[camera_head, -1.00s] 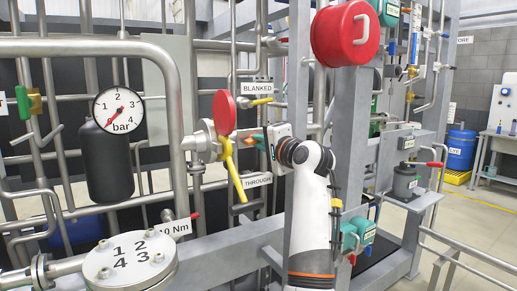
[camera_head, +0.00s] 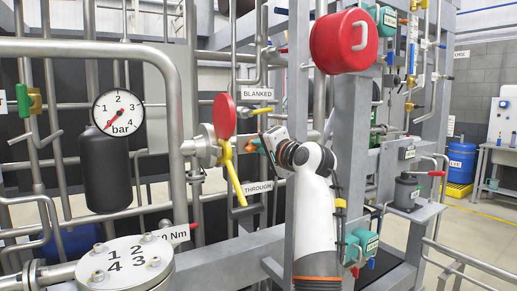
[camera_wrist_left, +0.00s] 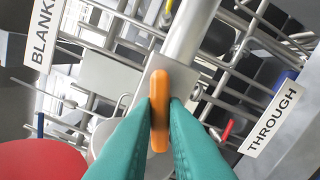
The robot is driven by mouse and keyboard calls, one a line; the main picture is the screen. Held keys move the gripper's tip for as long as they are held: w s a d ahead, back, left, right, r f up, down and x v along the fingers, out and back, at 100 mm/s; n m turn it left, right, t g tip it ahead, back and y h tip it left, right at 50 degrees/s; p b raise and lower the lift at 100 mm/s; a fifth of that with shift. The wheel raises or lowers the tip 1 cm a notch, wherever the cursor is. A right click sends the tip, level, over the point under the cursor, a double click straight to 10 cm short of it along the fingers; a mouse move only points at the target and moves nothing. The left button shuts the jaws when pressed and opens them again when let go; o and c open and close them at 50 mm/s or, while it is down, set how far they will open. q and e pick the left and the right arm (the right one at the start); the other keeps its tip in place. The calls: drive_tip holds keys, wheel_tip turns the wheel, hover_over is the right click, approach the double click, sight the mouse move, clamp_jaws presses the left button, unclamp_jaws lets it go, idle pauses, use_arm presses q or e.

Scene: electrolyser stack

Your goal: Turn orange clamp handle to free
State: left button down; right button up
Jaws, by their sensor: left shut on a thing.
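The orange clamp handle (camera_wrist_left: 159,112) stands upright in the middle of the left wrist view, in front of a grey metal plate and pipe. The teal fingers of my left gripper (camera_wrist_left: 161,104) are shut on it, one on each side. In the head view my left gripper (camera_head: 258,146) reaches left to the pipe fitting, just right of the yellow lever (camera_head: 234,172). The handle is small there and mostly hidden by the fingers. My right gripper is in neither view.
A red disc (camera_head: 224,115) sits above the yellow lever. BLANKED (camera_head: 256,94) and THROUGH (camera_head: 256,187) labels are above and below the gripper. A large red cap (camera_head: 343,41) is on the frame above my arm. A pressure gauge (camera_head: 118,112) and pipes fill the left.

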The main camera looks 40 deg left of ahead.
use_arm(q)
drive_tip(key=shift+f+n+b, duration=0.15)
drive_tip(key=shift+n+b, duration=1.3)
drive_tip(key=shift+n, duration=0.75)
drive_tip(key=c, duration=1.3)
unclamp_jaws()
drive_tip(key=shift+s+f+b+v, duration=0.1)
drive_tip(key=shift+s+b+v, duration=0.1)
drive_tip(key=shift+b+v, duration=1)
drive_tip(key=shift+s+f+b+v, duration=0.1)
drive_tip(key=shift+s+b+v, duration=0.25)
drive_tip(key=shift+v, duration=1.5)
drive_tip(key=shift+w+a, duration=0.15)
drive_tip(key=shift+a, duration=0.05)
